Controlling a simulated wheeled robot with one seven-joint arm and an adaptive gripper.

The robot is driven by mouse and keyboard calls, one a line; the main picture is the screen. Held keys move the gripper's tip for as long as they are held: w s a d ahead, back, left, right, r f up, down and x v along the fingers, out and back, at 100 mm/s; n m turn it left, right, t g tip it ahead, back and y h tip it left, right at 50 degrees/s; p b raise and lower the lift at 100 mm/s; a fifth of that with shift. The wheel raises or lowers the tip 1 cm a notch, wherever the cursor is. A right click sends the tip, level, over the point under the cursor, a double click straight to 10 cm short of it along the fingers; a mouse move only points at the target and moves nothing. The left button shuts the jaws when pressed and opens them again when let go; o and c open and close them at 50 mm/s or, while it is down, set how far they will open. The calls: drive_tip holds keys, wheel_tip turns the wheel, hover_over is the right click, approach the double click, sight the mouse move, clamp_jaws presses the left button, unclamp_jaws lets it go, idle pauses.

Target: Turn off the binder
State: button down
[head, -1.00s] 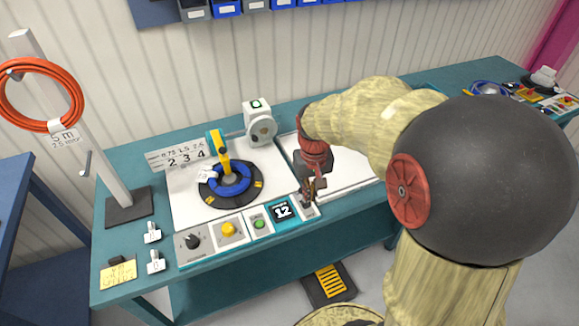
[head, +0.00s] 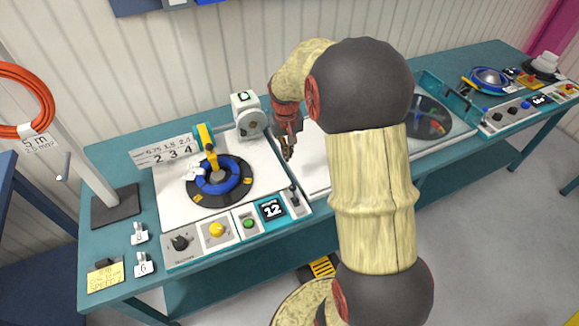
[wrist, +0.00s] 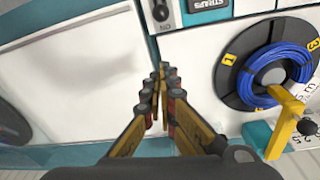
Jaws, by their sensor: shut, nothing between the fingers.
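The binder is a white-topped unit with a round black turntable (head: 205,198), a coil of blue cable (head: 240,176) and a yellow arm (head: 207,140) over it. Its front panel has a black knob (head: 180,242), a yellow button (head: 217,230), a green button (head: 249,223), a display showing 12 (head: 272,209) and a small lever switch (head: 293,194) at the right end. The switch shows in the wrist view (wrist: 160,10) at the top edge, its label inverted. My gripper (head: 288,153) is shut and empty behind the switch, apart from it, also in the wrist view (wrist: 165,72).
A white counter box (head: 246,115) stands just left of my gripper. Another machine with a dark disc (head: 428,117) is to the right. An orange cable coil (head: 25,100) hangs on a post at left. The white plate under my gripper is clear.

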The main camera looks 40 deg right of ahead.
sight(293, 188)
drive_tip(key=f+b, duration=0.1)
drive_tip(key=f, duration=0.5)
drive_tip(key=f+b, duration=0.1)
drive_tip(key=f, duration=0.2)
drive_tip(key=shift+w+d+f+b, duration=0.25)
drive_tip(key=shift+w+d+b, duration=0.05)
drive_tip(key=shift+d+b, duration=0.05)
drive_tip(key=shift+s+a+f, duration=0.1)
drive_tip(key=shift+s, duration=0.1)
drive_tip(key=shift+s+a+r+b, duration=0.3)
drive_tip(key=shift+s+a, duration=0.1)
drive_tip(key=shift+s, duration=0.4)
drive_tip(key=shift+s+a+r+b, duration=0.15)
drive_tip(key=shift+s+a+r, duration=0.15)
drive_tip(key=shift+s, duration=0.45)
